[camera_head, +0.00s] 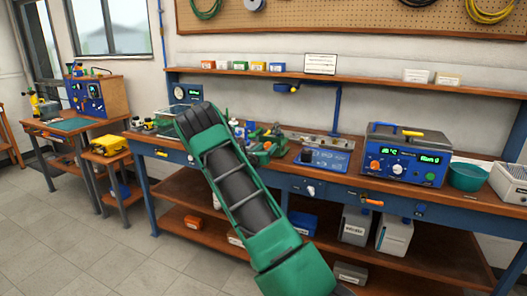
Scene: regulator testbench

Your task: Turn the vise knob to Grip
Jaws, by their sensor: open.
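What looks like a green vise (268,142) stands on the workbench at the middle, just right of my green arm, which hides part of it. A pale knob (310,190) sits on the blue front rail below the bench top, right of my arm. Another small pale knob (192,159) shows on the rail left of my arm. The picture is too small to read labels or tell where either knob points, or which one belongs to the vise. My arm rises from the lower middle to the bench; my gripper does not show clearly and seems hidden behind it.
A blue instrument box (405,155) with knobs and a teal bowl (467,176) stand on the bench at right. A small blue unit (325,158) is near the middle. An orange handle (372,202) sticks out from the front rail. The floor at left is clear.

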